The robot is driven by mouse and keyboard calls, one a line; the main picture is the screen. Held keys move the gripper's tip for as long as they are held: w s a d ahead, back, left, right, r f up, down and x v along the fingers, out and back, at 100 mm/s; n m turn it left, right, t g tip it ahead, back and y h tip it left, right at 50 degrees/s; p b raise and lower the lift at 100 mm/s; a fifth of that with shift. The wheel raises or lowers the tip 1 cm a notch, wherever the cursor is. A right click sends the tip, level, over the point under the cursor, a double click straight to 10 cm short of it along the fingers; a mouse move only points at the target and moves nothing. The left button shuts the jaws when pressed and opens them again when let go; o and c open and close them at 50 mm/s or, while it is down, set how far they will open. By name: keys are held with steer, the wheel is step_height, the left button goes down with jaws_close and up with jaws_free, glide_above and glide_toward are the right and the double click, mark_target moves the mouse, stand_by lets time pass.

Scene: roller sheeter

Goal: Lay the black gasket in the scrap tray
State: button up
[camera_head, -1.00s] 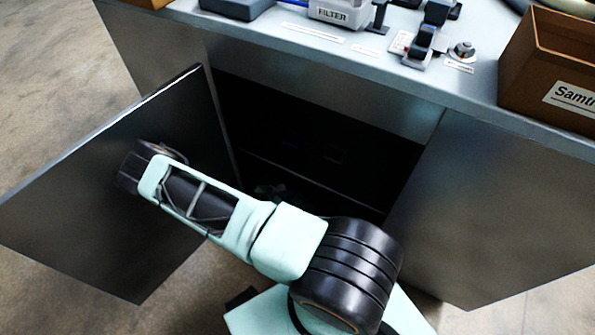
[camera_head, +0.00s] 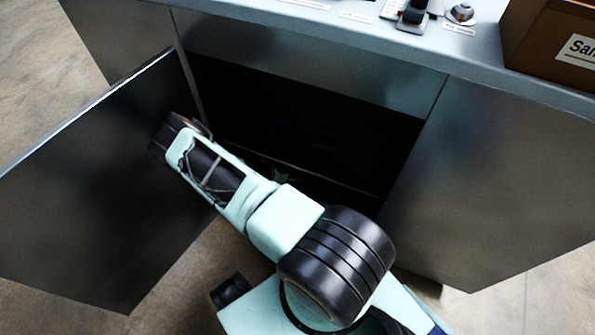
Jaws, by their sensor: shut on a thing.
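I cannot make out the black gasket or the scrap tray in the head view. My arm reaches up and left in front of the open cabinet (camera_head: 310,125), and its far black joint lies near the open door. My gripper cannot be made out. A small pale green shape shows dimly low in the dark opening behind my arm, too unclear to name.
The cabinet door (camera_head: 90,190) stands open at the left, close to my arm. The worktop (camera_head: 320,15) above holds switches (camera_head: 415,15), a knob (camera_head: 461,13) and a brown box (camera_head: 545,45).

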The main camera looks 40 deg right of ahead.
steer(key=shift+w+d+f+b, duration=0.35)
steer(key=shift+d+f+b, duration=0.1)
steer(key=shift+d+f, duration=0.2)
steer(key=shift+w+d+f+b, duration=0.3)
steer(key=shift+d+f+b, duration=0.1)
steer(key=shift+d+f, duration=0.15)
steer(key=shift+r, duration=0.15)
steer(key=shift+f, duration=0.25)
steer(key=o, duration=1.1)
